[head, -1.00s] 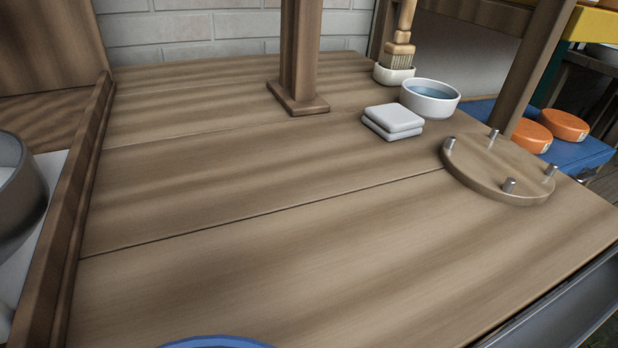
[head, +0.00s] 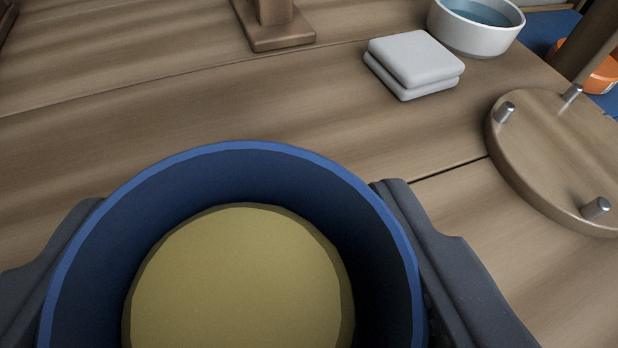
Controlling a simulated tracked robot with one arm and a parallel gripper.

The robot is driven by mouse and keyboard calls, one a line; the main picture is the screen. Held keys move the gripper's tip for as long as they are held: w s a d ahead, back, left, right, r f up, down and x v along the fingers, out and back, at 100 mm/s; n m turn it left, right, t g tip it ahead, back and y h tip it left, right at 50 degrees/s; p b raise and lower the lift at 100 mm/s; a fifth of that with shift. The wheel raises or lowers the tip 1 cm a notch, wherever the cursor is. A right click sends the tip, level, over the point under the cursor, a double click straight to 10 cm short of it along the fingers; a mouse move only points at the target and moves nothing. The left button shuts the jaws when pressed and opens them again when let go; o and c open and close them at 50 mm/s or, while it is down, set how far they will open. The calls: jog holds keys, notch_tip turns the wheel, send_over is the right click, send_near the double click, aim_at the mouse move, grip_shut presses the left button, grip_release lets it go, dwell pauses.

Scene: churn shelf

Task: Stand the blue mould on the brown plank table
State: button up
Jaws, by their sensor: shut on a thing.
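The blue mould (head: 262,152) is a round, open-topped tub at the bottom of the head view, with a yellowish disc (head: 240,285) inside it. My gripper (head: 235,240) is shut on the mould, with one dark finger against its left side and one against its right. The mould is over the brown plank table (head: 180,120). Its base is hidden, so I cannot tell whether it touches the planks.
A folded grey-white cloth (head: 412,62) lies ahead, with a white bowl of bluish liquid (head: 475,22) behind it. A round wooden board with metal pegs (head: 555,150) lies at the right. A wooden post (head: 275,25) stands at the back. The planks ahead and left are clear.

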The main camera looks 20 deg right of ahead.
jog(key=shift+w+d+f, duration=0.1)
jog(key=shift+w+d, duration=0.2)
jog(key=shift+f+b, duration=0.75)
jog(key=shift+f, duration=0.9)
jog(key=shift+f, duration=0.15)
jog(key=o, duration=1)
jog(key=shift+s+a+r, duration=0.15)
jog(key=shift+s+r, duration=0.25)
jog(key=shift+s, duration=0.1)
jog(key=p+v, duration=0.2)
jog(key=v, duration=0.9)
jog(key=shift+f+p, duration=0.1)
jog(key=shift+p, duration=0.2)
